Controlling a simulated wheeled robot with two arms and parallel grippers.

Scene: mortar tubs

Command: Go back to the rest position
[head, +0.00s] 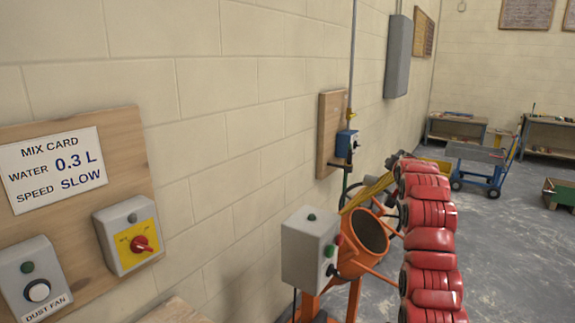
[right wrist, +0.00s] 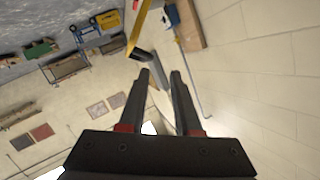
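My right gripper (right wrist: 160,76) shows in the right wrist view with its two dark fingers apart and nothing between them. Beyond the fingertips are the wall and, upside down, the far part of the room. In the head view my red right arm rises at the right of the middle, in front of the orange mixer (head: 371,233). Its gripper is not clearly visible there. My left arm and left gripper are in neither view.
On the left wall are a mix card (head: 53,170), a speed switch box (head: 129,235) and a dust fan box (head: 37,281). A grey control box (head: 308,248) stands by the mixer. Behind are a blue cart (head: 477,155) and workbenches (head: 549,136).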

